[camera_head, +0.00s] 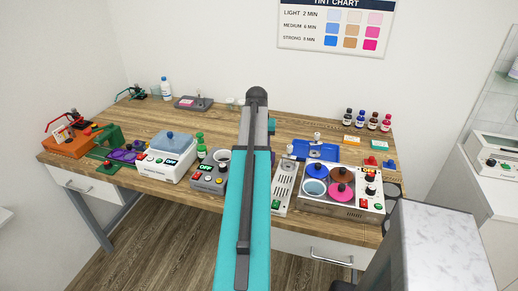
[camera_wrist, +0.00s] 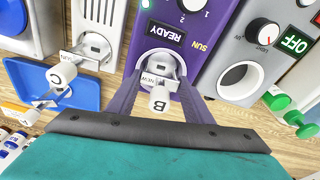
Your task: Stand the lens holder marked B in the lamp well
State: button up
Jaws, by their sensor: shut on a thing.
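The lens holder marked B (camera_wrist: 158,104) is a white piece with a pale plate, seen between the jaws in the wrist view. My gripper (camera_wrist: 160,76) is shut on it. It is over or in the round opening of the purple SUN unit (camera_wrist: 190,58); I cannot tell whether it rests there. The grey lamp unit, with a LIGHT knob and an OFF display, is to the right, and its round well (camera_wrist: 239,78) looks empty. The grey unit also shows in the head view (camera_head: 208,179). My arm hides holder B and the gripper in the head view.
A holder marked C (camera_wrist: 62,75) stands in a blue tray (camera_wrist: 20,78). Another holder (camera_wrist: 95,45) stands at the pale perforated unit (camera_wrist: 96,12). A pan unit (camera_head: 340,205) and bottles (camera_head: 360,120) are at right.

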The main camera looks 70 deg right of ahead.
jog(key=shift+s+a+f, duration=0.15)
jog(key=shift+a+f, duration=0.15)
jog(key=shift+f, duration=0.2)
jog(key=shift+s+a+f, duration=0.1)
jog(key=shift+a+f, duration=0.15)
jog(key=shift+f, duration=0.2)
jog(key=o, duration=1)
jog(key=shift+c, duration=0.9)
jog(key=shift+r, duration=0.15)
jog(key=shift+o, duration=0.4)
jog(key=shift+d+r+y+p, duration=0.1)
jog(key=shift+r+y+p, duration=0.25)
jog(key=shift+p, duration=0.2)
jog(key=shift+w+d+r+p, duration=0.1)
jog(key=shift+w+r+p, duration=0.15)
jog(key=shift+r+p, duration=0.4)
jog(key=shift+d+r+p, duration=0.2)
jog(key=shift+r+p, duration=0.95)
jog(key=shift+r, duration=0.95)
jog(key=shift+w, duration=0.1)
